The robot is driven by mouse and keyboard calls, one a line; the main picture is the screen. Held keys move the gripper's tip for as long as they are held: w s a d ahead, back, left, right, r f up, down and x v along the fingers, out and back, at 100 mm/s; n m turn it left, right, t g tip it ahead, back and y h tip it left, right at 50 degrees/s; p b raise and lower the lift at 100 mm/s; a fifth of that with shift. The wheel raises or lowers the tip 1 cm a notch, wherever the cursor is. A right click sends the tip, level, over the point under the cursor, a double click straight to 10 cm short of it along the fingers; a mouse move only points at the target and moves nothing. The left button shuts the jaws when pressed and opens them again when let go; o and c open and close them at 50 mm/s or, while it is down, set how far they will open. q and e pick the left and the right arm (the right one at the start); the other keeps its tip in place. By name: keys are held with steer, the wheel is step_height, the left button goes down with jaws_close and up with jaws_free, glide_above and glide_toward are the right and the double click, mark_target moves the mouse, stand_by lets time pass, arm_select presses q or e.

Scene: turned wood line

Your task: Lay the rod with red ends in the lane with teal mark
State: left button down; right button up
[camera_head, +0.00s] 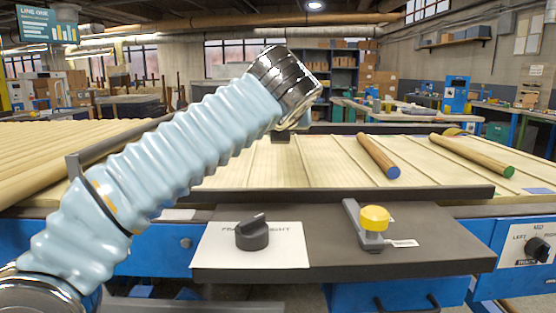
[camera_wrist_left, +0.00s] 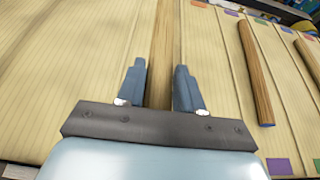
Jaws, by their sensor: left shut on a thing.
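My left gripper (camera_wrist_left: 160,75) is shut on a wooden rod (camera_wrist_left: 162,45), which runs away from me between the two fingers in the wrist view. Both ends of this rod are out of sight or hidden, so I cannot tell their colour. In the head view my left gripper (camera_head: 282,137) is a small dark shape over the lane board (camera_head: 235,175), mostly hidden by my wrist. Small coloured marks show at the lane ends, among them an orange one (camera_wrist_left: 199,4) and a purple one (camera_wrist_left: 278,166); I cannot surely pick out a teal one. My right gripper is not in view.
A blue-ended rod (camera_head: 378,155) and a green-ended rod (camera_head: 470,153) lie in lanes to the right. Thin ridges separate the lanes. A dark rail (camera_head: 400,194) edges the near side, with a black knob (camera_head: 252,233) and a yellow button (camera_head: 375,217) in front.

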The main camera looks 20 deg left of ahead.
mark_target(278, 174)
arm_select(q)
steer(key=w+f, duration=0.2)
steer(key=f, duration=0.1)
steer(key=shift+w+a, duration=0.1)
steer(key=shift+a, duration=0.3)
steer(key=f, duration=0.1)
steer(key=w+f+b, duration=0.1)
steer(key=f, duration=0.2)
steer(key=shift+w+a+f, duration=0.25)
steer(key=shift+f, duration=0.3)
steer(key=shift+f, duration=0.15)
steer(key=c, duration=0.7)
jaws_free()
steer(key=shift+c, duration=0.2)
